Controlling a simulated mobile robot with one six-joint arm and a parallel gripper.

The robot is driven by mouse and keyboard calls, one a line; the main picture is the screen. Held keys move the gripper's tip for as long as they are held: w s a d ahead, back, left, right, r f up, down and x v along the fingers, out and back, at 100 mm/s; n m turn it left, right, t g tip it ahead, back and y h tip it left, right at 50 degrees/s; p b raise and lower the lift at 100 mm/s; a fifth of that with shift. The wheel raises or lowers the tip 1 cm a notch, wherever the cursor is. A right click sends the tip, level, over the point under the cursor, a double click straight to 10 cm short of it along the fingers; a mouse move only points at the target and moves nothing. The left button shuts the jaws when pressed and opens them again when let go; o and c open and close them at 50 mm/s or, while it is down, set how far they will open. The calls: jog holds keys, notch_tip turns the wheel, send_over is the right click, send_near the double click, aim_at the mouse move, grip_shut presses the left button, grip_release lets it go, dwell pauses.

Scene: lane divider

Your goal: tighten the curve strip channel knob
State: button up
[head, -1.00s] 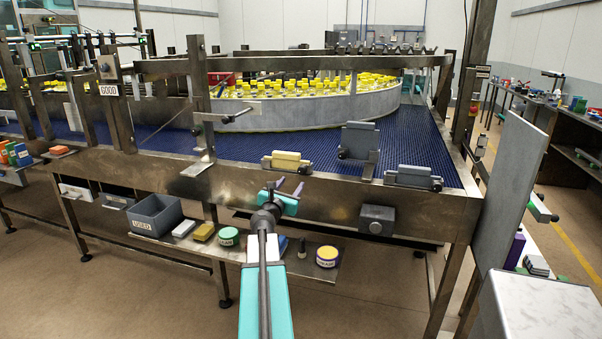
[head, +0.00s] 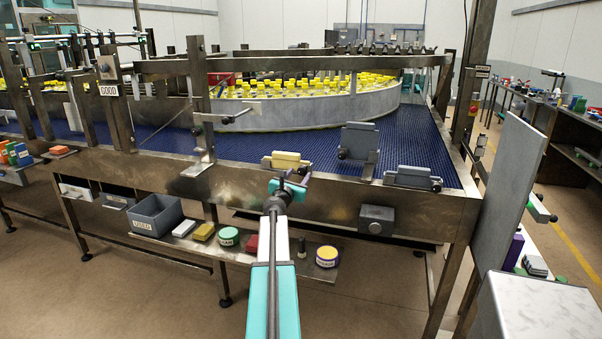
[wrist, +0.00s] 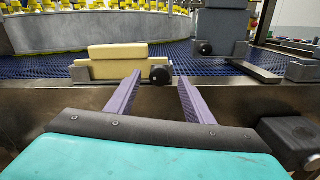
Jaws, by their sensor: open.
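A pale yellow block (head: 286,159) sits in a metal holder on the near rail of the conveyor. A black round knob (wrist: 159,75) is at the right end of that holder in the wrist view; I cannot tell for certain that it is the curve strip channel knob. My gripper (head: 291,181) is at the rail just below the yellow block. In the wrist view its two purple fingers are open and empty, with the knob ahead between their tips. Whether the fingers touch the knob is unclear. The teal gripper body hides part of the rail.
A grey upright plate (head: 358,139) with its own black knob and a grey block (head: 412,177) stand to the right. A dark box (head: 377,219) is fixed on the rail face. A lower shelf holds a grey bin (head: 155,214) and several small items. Bottles with yellow caps stand behind.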

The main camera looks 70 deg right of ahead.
aim_at(301, 171)
jog(key=shift+w+d, duration=0.1)
jog(key=shift+d, duration=1.65)
jog(key=c, duration=1.1)
